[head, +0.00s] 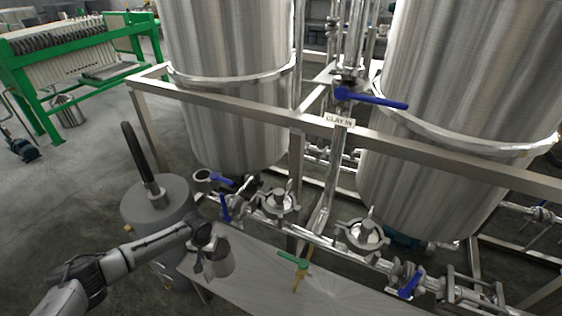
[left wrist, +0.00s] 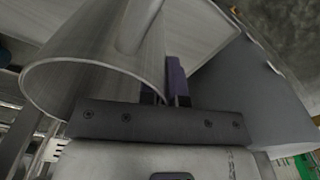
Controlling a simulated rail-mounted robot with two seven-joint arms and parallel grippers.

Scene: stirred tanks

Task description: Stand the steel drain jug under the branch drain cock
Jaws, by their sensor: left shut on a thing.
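The steel drain jug (head: 220,262) is a small grey cylinder at the lower left of the head view. My left gripper (head: 203,258) is shut on it at its left side. The jug's open rim and wall fill the left of the left wrist view (left wrist: 62,92), beside the purple finger (left wrist: 178,82). The branch drain cock (head: 300,262), brass with a green lever, sits to the right of the jug, below the pipe run. The jug is apart from it. My right gripper is not in view.
A flat steel shelf (head: 270,292) lies below the cock, bare around it. A grey drum (head: 155,205) stands left of the jug. Blue-handled valves (head: 224,207) and clamped pipe fittings (head: 280,205) run above the shelf, behind the jug. A frame rail (head: 240,112) crosses before two tanks.

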